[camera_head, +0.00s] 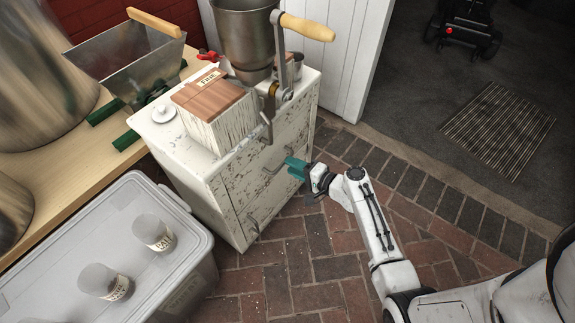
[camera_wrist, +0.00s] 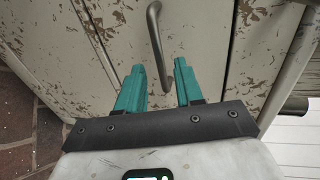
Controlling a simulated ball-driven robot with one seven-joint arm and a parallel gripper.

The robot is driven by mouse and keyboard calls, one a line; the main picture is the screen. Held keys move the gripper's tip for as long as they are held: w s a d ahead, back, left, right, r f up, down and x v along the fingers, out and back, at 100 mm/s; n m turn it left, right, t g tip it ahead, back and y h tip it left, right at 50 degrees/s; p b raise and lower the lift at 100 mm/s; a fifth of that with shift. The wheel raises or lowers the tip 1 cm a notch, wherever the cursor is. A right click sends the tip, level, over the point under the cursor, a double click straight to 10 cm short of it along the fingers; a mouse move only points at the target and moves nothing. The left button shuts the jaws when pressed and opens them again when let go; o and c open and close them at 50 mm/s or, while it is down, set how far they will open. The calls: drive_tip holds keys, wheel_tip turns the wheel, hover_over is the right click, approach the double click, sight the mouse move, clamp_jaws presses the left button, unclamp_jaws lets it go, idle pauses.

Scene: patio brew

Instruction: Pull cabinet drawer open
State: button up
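The white, worn-paint cabinet (camera_head: 229,187) stands on the brick floor, with drawer fronts on the side facing my arm. My gripper (camera_head: 294,167) is close to the upper part of that front. In the wrist view my gripper (camera_wrist: 160,70) has its two teal fingers apart, with nothing held. A curved metal handle (camera_wrist: 154,40) on a drawer front (camera_wrist: 200,35) lies ahead, its near end showing between the fingertips. I cannot tell whether the fingers reach around it. The drawers look closed.
A grinder (camera_head: 245,35) and a wooden-lidded box (camera_head: 213,105) stand on the cabinet. A grey bin (camera_head: 190,226) with jars on its lid stands left of it, by a wooden counter (camera_head: 70,170). The brick floor (camera_head: 315,240) before the drawers is clear.

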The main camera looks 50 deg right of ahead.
drive_tip(key=shift+x, duration=1.5)
clamp_jaws()
drive_tip(key=shift+s, duration=0.1)
